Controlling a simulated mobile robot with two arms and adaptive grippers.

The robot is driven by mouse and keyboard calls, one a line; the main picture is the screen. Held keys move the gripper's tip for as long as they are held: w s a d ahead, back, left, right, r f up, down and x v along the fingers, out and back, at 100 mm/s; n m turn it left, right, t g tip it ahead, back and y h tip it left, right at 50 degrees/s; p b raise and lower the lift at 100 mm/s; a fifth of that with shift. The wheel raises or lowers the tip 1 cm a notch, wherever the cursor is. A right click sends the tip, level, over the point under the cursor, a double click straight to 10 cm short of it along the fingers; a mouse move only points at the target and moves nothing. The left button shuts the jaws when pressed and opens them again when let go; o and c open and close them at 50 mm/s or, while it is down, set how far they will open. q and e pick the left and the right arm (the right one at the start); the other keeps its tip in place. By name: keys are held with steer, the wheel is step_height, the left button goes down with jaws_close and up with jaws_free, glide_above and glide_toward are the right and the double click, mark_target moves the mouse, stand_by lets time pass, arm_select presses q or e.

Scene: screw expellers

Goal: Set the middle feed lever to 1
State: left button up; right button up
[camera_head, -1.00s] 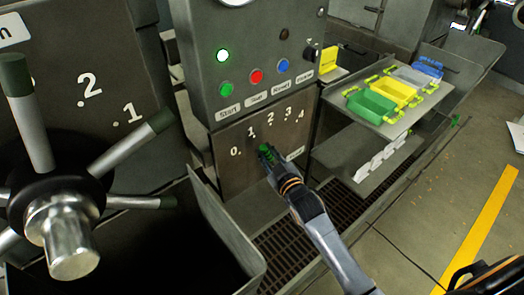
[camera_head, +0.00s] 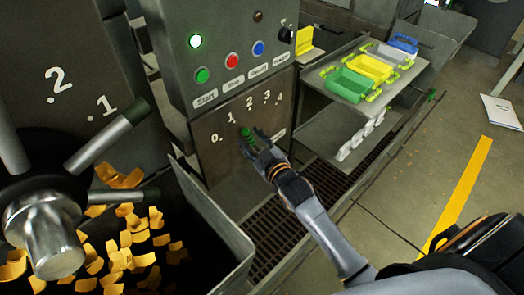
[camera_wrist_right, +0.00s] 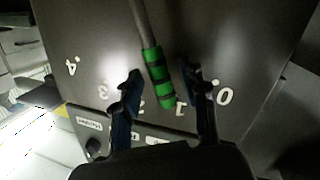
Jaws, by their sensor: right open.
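The middle feed lever has a green ribbed grip (camera_head: 246,134) in front of the panel (camera_head: 225,165) marked 0 to 4. In the right wrist view the grip (camera_wrist_right: 157,75) lies between my right gripper's open fingers, with gaps on both sides. Its tip points between 1 and 2, nearer the 1 (camera_wrist_right: 181,109). My right gripper (camera_head: 260,141) is just in front of the lever, open and not closed on it. My left gripper is not in view.
A large hub with several spokes (camera_head: 45,215) stands at left, above a bin holding orange pieces (camera_head: 120,258). A shelf with coloured trays (camera_head: 350,85) stands right. Floor at right is mostly clear.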

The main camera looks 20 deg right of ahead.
steer(key=s+d+r, duration=0.1)
steer(key=s, duration=0.9)
steer(key=shift+s, duration=0.15)
steer(key=s+f+m+g+b, duration=0.1)
steer(key=s+f+g, duration=0.2)
steer(key=f, duration=0.9)
steer(key=s+f+g+h, duration=0.15)
steer(key=s+f, duration=0.25)
steer(key=f, duration=0.7)
steer(key=s+f+m+g+b, duration=0.1)
steer(key=s+f+g, duration=0.2)
steer(key=f, duration=0.9)
steer(key=s+f+g, duration=0.2)
steer(key=s+f, duration=0.4)
steer(key=s, duration=0.4)
steer(key=s+f+g+b, duration=0.1)
steer(key=s+f+g, duration=0.2)
steer(key=s+f, duration=0.4)
steer(key=s+d+f+m+g, duration=0.1)
steer(key=s+f+g, duration=0.2)
steer(key=s+f, duration=0.4)
steer(key=s, duration=0.6)
steer(key=shift+s+b, duration=0.2)
steer(key=shift+b, duration=0.1)
steer(key=shift+f, duration=0.1)
